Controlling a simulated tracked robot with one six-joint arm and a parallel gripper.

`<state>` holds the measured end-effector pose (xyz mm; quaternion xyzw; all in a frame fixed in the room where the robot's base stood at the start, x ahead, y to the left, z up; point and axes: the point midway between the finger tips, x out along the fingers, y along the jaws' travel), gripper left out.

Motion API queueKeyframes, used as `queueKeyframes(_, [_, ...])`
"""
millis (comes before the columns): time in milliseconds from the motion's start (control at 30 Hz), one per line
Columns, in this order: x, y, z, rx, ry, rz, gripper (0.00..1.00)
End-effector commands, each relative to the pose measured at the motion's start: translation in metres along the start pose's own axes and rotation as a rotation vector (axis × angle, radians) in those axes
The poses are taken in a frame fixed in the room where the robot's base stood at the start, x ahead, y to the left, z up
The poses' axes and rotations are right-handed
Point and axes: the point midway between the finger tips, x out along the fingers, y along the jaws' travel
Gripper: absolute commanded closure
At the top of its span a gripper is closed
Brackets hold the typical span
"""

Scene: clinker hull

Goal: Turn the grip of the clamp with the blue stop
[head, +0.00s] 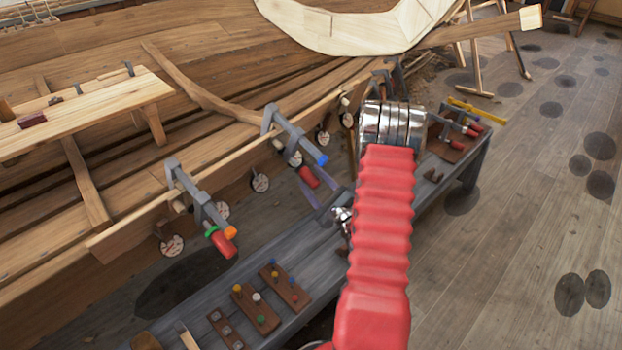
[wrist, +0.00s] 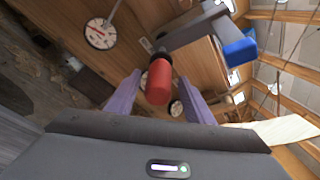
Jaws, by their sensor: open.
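The clamp with the blue stop (head: 287,132) sits on the hull's plank edge in the head view. Its blue stop (head: 320,160) is at the bar's end, and its red grip (head: 309,177) hangs just below. In the wrist view the red grip (wrist: 158,84) is in the middle, with the blue stop (wrist: 240,52) to its upper right. My gripper (head: 318,191) is open, just below and right of the grip. In the wrist view its two purple fingers (wrist: 159,79) stand on either side of the grip; I cannot tell whether either touches it.
Another clamp (head: 190,185) with an orange stop and red grip is on the plank to the left. Round dials (head: 260,182) hang along the hull. A grey bench (head: 325,255) below carries peg boards (head: 255,307). The floor (head: 520,200) at right is open.

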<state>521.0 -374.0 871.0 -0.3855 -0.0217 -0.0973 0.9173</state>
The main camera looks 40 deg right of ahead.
Motion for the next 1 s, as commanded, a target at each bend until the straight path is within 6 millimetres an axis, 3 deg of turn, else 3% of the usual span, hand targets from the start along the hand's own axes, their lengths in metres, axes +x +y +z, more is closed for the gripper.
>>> queueKeyframes(600, [-0.099,0.0,-0.001,0.001,0.002,-0.001,0.52])
queueKeyframes(800, [-0.118,0.001,-0.001,0.0,0.0,0.0,0.52])
queueKeyframes(1000, [-0.124,0.001,0.0,0.0,-0.002,0.0,0.52])
